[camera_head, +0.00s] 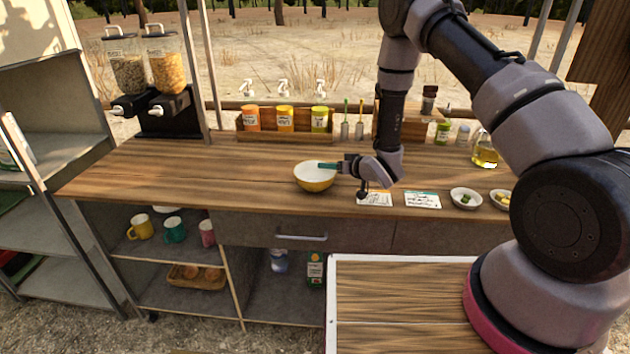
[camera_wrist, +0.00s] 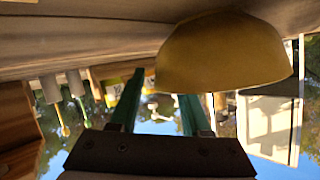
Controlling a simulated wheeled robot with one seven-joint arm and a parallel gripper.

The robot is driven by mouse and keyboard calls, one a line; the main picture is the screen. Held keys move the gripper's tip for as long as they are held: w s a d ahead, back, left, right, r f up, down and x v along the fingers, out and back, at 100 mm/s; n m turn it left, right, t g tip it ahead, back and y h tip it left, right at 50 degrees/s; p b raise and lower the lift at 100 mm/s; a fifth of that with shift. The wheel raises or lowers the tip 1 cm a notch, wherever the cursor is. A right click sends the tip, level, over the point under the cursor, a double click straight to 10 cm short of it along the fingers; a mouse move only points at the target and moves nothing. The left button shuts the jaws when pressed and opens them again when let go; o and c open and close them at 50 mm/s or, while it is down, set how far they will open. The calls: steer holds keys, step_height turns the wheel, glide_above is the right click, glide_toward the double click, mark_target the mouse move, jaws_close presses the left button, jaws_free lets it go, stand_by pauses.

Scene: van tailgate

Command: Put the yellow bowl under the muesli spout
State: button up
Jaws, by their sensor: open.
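The yellow bowl (camera_head: 316,183), white inside, stands upright on the wooden counter. It fills the upper right of the wrist view (camera_wrist: 222,55), which is upside down. My gripper (camera_head: 334,166) is at the bowl's right rim, its green fingers apart. In the wrist view my gripper (camera_wrist: 160,88) has one finger clear beside the bowl; the other finger's tip is hidden behind the bowl wall. Whether either touches is unclear. The twin dispenser (camera_head: 172,120) stands at the counter's back left. Its left hopper (camera_head: 128,75) holds a pale mix, its right hopper (camera_head: 165,70) orange flakes. Labels are unreadable.
Lidded jars (camera_head: 285,119) stand in a wooden rack behind the bowl. Cards (camera_head: 422,200) and small dishes (camera_head: 466,198) lie to the right, an oil bottle (camera_head: 485,150) behind them. The counter between bowl and dispenser is clear. A post (camera_head: 200,70) rises beside the dispenser.

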jaws_close()
steer(key=shift+r, duration=0.1)
